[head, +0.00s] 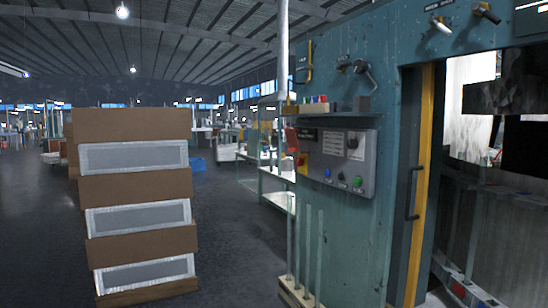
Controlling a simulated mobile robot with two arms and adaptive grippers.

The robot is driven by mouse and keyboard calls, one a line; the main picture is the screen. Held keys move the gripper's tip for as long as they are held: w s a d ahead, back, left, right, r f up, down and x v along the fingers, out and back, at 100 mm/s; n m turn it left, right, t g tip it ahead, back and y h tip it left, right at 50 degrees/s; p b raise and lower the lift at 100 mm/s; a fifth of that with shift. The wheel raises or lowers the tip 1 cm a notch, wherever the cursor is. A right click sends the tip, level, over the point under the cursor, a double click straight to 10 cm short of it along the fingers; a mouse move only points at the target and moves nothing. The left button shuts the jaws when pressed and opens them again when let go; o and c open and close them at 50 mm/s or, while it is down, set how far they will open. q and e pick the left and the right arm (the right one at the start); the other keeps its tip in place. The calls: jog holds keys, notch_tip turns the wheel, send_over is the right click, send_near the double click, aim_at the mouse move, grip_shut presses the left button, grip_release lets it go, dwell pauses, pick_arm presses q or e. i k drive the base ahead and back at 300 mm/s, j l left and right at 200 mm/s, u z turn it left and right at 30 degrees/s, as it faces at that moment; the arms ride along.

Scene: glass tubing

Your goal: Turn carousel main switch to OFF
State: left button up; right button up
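A teal machine cabinet (390,150) stands on the right. A grey control panel (340,150) on its front carries small blue and green buttons (357,181) and a pale label. A small red and yellow control (302,163) sits at the panel's left edge; it looks like a rotary switch, but its position is too small to read. Two handles, one pale (440,25) and one dark (486,14), stick out high on the cabinet under small labels I cannot read. Neither of my grippers is in view.
Stacked brown boxes (135,188) with pale panels stand at left. A narrow shelf (325,107) juts out above the panel. Pale tubes (308,245) stand in a low rack at the cabinet's foot. A yellow-edged opening (420,190) is at right. Dark floor between boxes and cabinet is clear.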

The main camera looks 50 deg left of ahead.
aim_at(299, 162)
jog(key=u, duration=1.2)
jog(key=i+j, duration=0.3)
jog(key=j, duration=0.15)
jog(key=i+j, duration=0.3)
jog(key=j, duration=0.15)
jog(key=i+j, duration=0.6)
jog(key=j, duration=0.25)
jog(key=i+j, duration=0.3)
jog(key=j, duration=0.15)
jog(key=i+j, duration=0.3)
jog(key=j, duration=0.15)
jog(key=l+z, duration=0.05)
